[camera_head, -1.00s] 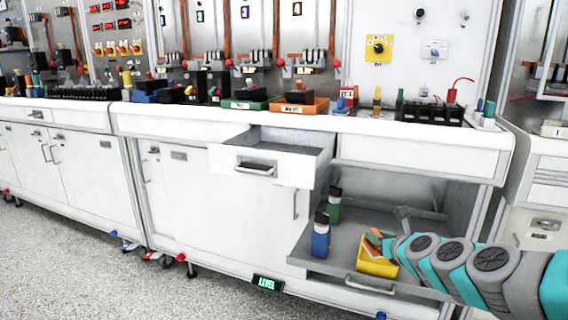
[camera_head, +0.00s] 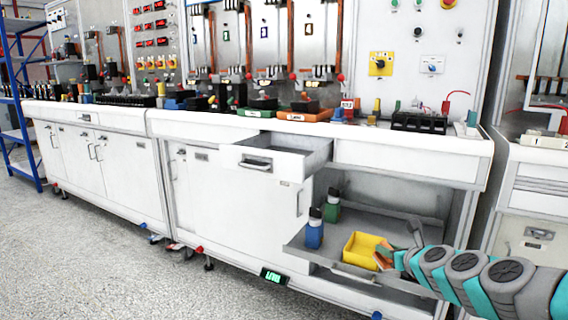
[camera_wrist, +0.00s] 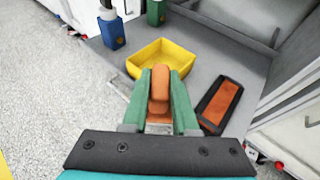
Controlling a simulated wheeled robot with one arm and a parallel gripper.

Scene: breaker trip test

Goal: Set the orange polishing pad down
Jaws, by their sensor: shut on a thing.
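My gripper (camera_wrist: 160,118) is shut on the orange polishing pad (camera_wrist: 160,84), a rounded orange piece between its green fingers. In the wrist view the pad's far end overlaps the near side of a yellow bin (camera_wrist: 137,66); I cannot tell the height between them. In the head view the orange pad (camera_head: 383,255) shows at my gripper (camera_head: 390,259), at the right edge of the yellow bin (camera_head: 353,250). The bin stands on a grey pull-out tray (camera_head: 325,252), and its visible inside looks empty.
A dark-framed block with an orange face (camera_wrist: 220,102) lies on the tray right of my gripper. A blue bottle (camera_head: 314,234) and a green bottle (camera_head: 332,210) stand left of the bin. An open drawer (camera_head: 285,155) juts out above. The tray's far part is bare.

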